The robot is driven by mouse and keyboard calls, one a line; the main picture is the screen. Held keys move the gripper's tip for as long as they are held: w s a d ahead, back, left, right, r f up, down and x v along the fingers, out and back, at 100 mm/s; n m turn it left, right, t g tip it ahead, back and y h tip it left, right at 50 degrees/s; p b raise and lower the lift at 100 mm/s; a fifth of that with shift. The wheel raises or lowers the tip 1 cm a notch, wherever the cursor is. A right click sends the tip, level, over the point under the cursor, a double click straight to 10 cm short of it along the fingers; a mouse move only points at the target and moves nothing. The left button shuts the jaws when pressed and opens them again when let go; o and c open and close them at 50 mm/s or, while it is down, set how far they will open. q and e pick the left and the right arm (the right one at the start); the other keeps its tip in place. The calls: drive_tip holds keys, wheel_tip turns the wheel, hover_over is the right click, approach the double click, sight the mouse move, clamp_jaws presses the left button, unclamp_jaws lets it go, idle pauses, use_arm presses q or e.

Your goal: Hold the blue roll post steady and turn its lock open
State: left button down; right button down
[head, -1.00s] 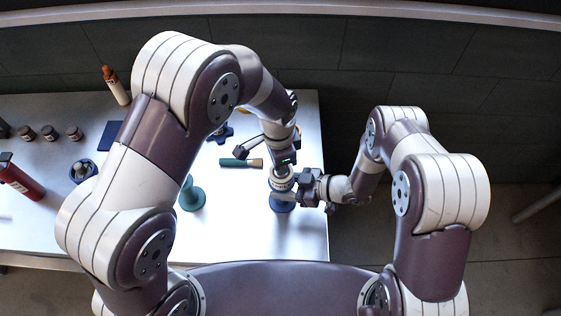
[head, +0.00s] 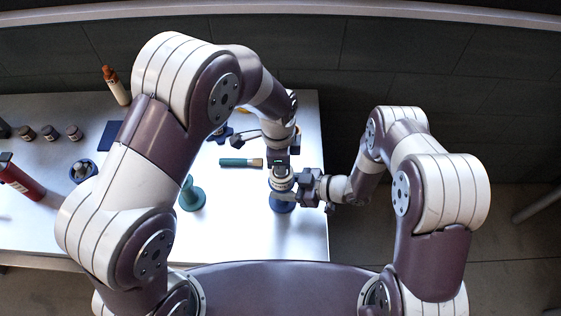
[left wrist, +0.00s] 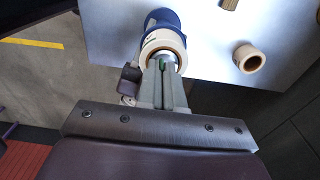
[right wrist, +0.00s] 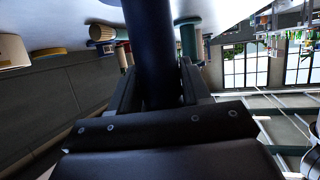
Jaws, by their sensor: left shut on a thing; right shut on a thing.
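The blue roll post (head: 282,206) stands at the table's right end in the head view, its upper part mostly covered by my grippers. In the left wrist view the blue post (left wrist: 160,17) carries a cream roll (left wrist: 163,41). My left gripper (left wrist: 165,68) reaches down from above and is shut on the lock at the post's top; the lock is mostly hidden between its fingers. My right gripper (right wrist: 150,95) comes in from the right and is shut around the dark blue shaft of the post (right wrist: 150,40), which looks upright in the head view.
A teal post (head: 190,195) stands left of the blue one. A teal-handled brush-like tool (head: 240,162) lies behind it. A loose cream ring (left wrist: 248,57) sits near the table edge in the left wrist view. A red bottle (head: 20,178) and small jars are far left.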

use_arm(q)
drive_tip(key=shift+r, duration=0.1)
drive_tip(key=c, duration=1.3)
unclamp_jaws()
drive_tip(key=r, duration=1.2)
drive_tip(key=shift+a, duration=0.2)
use_arm(e)
drive_tip(key=shift+c, duration=2.2)
unclamp_jaws()
drive_tip(key=shift+d, duration=0.1)
